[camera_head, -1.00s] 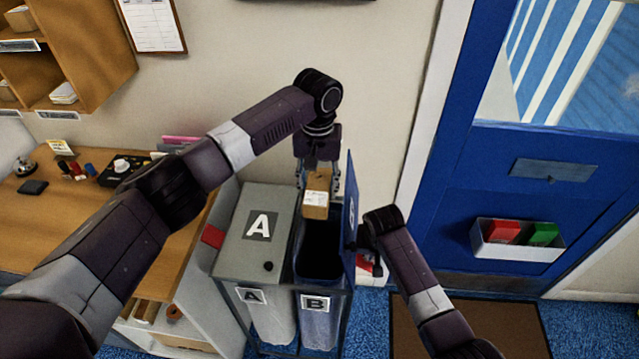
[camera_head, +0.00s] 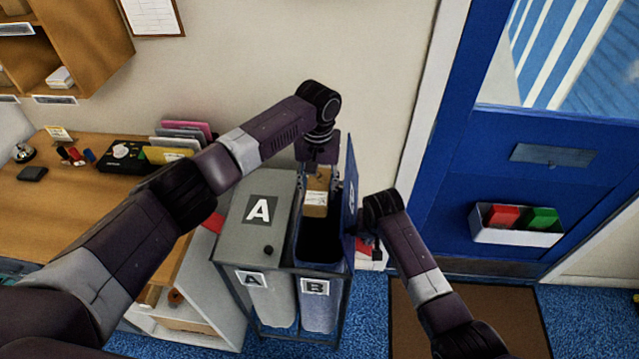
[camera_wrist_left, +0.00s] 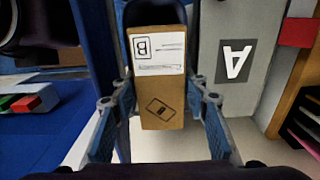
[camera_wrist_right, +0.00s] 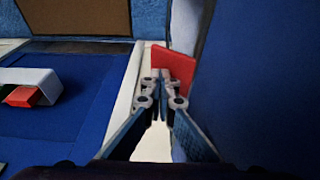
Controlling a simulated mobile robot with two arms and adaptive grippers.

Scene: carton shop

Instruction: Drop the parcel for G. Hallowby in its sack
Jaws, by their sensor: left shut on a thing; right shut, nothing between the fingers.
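The brown parcel (camera_head: 316,197) is in my left gripper (camera_head: 318,180), over the open mouth of sack B (camera_head: 318,305). In the left wrist view the parcel (camera_wrist_left: 157,85) shows a white label with a boxed B; the name on it is too small to read. My left gripper (camera_wrist_left: 155,105) is shut on it. The blue lid (camera_head: 350,205) of B stands upright on the right. Sack A (camera_head: 272,300) is under a closed grey lid (camera_head: 262,215) marked A. My right gripper (camera_head: 374,250) is shut and empty beside the raised lid, and also shows in the right wrist view (camera_wrist_right: 160,85).
A wooden desk (camera_head: 90,205) with a bell and folders stands left of the sacks. A blue door (camera_head: 540,185) with a white tray (camera_head: 517,233) of red and green blocks is on the right. A brown mat (camera_head: 470,310) lies on the floor.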

